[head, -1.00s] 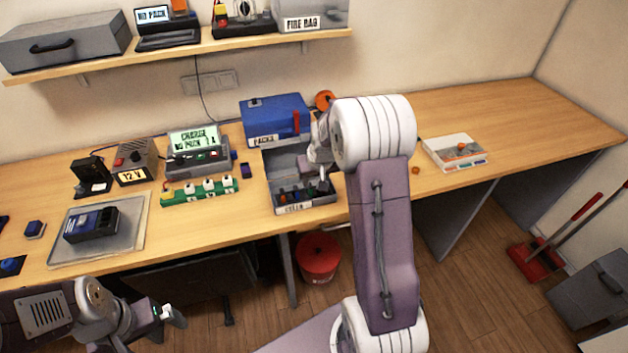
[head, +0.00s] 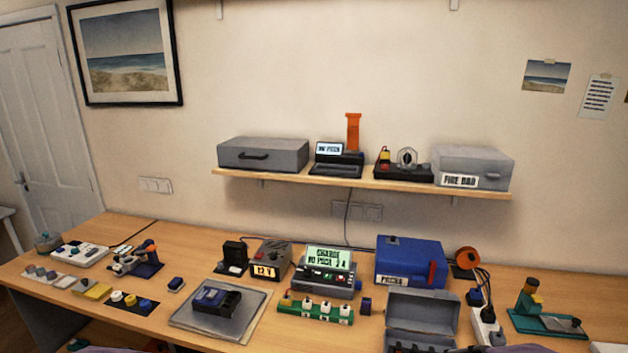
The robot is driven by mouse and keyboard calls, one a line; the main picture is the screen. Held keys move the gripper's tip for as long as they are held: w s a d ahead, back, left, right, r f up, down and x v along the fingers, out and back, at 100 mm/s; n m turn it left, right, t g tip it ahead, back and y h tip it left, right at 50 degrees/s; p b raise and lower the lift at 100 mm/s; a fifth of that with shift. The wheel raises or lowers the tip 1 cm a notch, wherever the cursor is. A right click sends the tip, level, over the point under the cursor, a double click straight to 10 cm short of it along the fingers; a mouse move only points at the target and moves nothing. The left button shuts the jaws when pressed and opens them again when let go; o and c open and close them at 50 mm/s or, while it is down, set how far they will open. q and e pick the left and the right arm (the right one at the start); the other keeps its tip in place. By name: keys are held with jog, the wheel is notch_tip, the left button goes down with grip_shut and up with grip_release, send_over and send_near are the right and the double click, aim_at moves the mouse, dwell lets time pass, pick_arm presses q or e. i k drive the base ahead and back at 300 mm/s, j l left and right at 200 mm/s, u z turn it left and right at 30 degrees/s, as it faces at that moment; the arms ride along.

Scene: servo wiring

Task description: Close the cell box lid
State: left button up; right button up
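The grey cell box (head: 421,328) stands near the bottom edge of the head view, right of centre, in front of the blue PACKS box. Its lid (head: 423,306) appears raised at the back, with the inner side showing. The front of the box and most of its contents are cut off by the bottom edge. Neither gripper shows. Only slivers of my purple arm links reach the bottom edge.
The blue PACKS box (head: 410,262) stands behind the cell box. A charger (head: 328,283) and a green strip with white plugs (head: 315,310) lie to its left. A white power strip with cables (head: 487,328) stands close on its right. A shelf (head: 365,184) hangs above.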

aim_at(437, 311)
jog(key=l+z, duration=0.2)
jog(key=z, duration=0.75)
